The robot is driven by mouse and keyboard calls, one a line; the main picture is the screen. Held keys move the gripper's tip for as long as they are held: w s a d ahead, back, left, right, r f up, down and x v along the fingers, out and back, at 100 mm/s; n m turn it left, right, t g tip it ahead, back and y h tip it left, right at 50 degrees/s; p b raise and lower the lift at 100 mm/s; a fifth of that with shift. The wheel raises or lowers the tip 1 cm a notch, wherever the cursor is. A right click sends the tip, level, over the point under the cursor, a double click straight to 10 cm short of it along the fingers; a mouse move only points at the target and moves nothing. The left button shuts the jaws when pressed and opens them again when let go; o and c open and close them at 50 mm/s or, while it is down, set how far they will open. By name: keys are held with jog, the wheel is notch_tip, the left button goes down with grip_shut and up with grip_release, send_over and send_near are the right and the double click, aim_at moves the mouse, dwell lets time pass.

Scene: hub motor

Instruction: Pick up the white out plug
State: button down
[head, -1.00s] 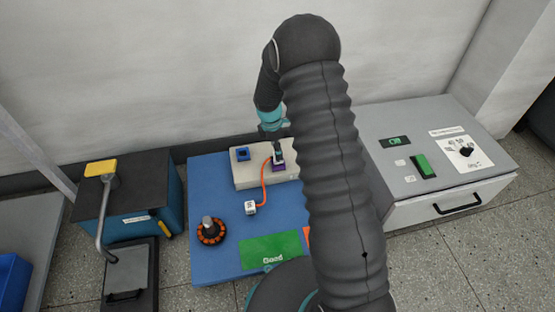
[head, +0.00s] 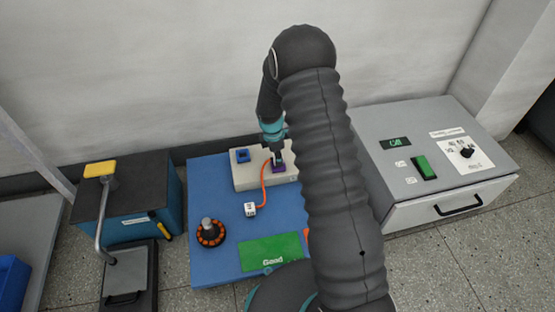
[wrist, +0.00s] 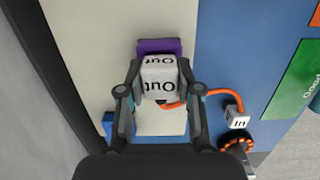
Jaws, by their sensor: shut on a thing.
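The white out plug (wrist: 160,78), marked "Out", sits between the two fingers of my gripper (wrist: 160,88) in the wrist view. The fingers touch its sides and are shut on it. An orange cable runs from it to the white "In" plug (wrist: 237,117), which also lies on the blue mat in the head view (head: 250,210). The out plug is at the purple socket (wrist: 158,46); I cannot tell how deep it sits. In the head view my gripper (head: 277,154) points down over the purple socket (head: 279,170) and mostly hides the plug.
The pale socket block (head: 245,178) also carries a blue socket (head: 243,155). The hub motor (head: 210,232) and green "Good" area (head: 270,250) are on the blue mat (head: 215,180). A grey control box (head: 425,120) stands right; a lever press (head: 130,195) stands left.

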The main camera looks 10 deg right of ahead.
jog(key=shift+r, duration=0.55)
jog(key=r, duration=0.3)
jog(key=shift+s+d+r+p, duration=0.2)
jog(key=shift+d+r+p, duration=0.2)
jog(key=s+d+r+p, duration=0.1)
jog(key=s+d+r, duration=0.45)
jog(key=d, duration=0.35)
jog(key=w+a, duration=0.2)
jog(key=a, duration=0.1)
jog(key=w+a, duration=0.1)
jog(key=a, duration=0.2)
jog(key=w+a, duration=0.2)
jog(key=a, duration=0.1)
jog(key=shift+w, duration=0.3)
jog(key=shift+w+a+f+b, duration=0.1)
jog(key=shift+a+f+b, duration=0.1)
jog(key=shift+f+b, duration=0.9)
jog(key=shift+w+a+f+b, duration=0.15)
jog(key=shift+f+b, duration=0.35)
jog(key=shift+f, duration=1.05)
jog(key=shift+f+b, duration=0.45)
jog(key=shift+f, duration=0.5)
jog(key=shift+f, duration=0.15)
